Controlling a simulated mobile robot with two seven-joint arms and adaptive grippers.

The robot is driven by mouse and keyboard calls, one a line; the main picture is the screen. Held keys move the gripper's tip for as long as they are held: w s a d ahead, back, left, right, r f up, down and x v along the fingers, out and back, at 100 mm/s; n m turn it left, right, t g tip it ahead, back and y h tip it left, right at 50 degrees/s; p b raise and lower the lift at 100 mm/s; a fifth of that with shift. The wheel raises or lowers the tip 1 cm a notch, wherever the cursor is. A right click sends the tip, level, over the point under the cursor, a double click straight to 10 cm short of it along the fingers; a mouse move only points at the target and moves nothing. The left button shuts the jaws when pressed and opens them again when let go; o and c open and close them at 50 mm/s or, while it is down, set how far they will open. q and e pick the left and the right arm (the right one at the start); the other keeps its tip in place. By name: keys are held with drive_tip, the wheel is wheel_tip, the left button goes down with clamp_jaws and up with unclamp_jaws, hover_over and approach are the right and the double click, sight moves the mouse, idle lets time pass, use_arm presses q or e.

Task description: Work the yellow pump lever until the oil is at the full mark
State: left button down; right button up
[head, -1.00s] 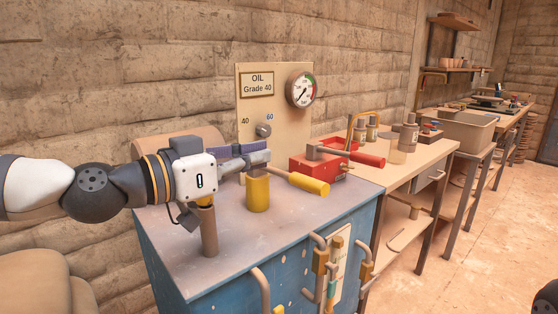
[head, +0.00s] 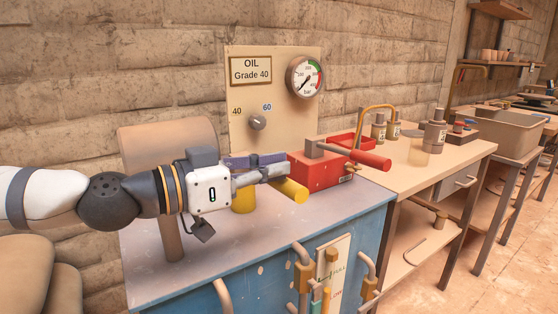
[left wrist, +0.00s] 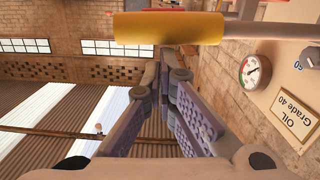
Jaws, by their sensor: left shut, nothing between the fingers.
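The yellow lever handle (head: 291,190) sticks out toward the front right above the blue bench, beside the yellow pump body (head: 243,201). In the left wrist view the handle (left wrist: 168,28) lies crosswise just beyond my fingertips. My left gripper (head: 287,171) is shut and empty, its tips over the inner part of the handle and hiding some of it. I cannot tell whether they touch it. The level plate (head: 337,265) on the bench front bears a green mark ending in "ULL" and a red mark below. Pipes partly cover it, and the oil level cannot be read. My right gripper is out of view.
A red box (head: 315,176) with a red-handled lever (head: 370,160) stands right of the pump. Behind is a panel (head: 285,118) with a knob (head: 257,122) and a gauge (head: 305,77). A brown post (head: 171,240) stands under my left arm. Bare bench top lies in front.

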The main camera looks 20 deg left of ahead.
use_arm(q)
drive_tip(key=shift+r, duration=0.15)
drive_tip(key=shift+s, duration=0.1)
wheel_tip(320, 180, down, 9)
drive_tip(key=m+b, duration=0.1)
drive_tip(key=m, duration=0.4)
drive_tip(key=shift+s+d, duration=0.25)
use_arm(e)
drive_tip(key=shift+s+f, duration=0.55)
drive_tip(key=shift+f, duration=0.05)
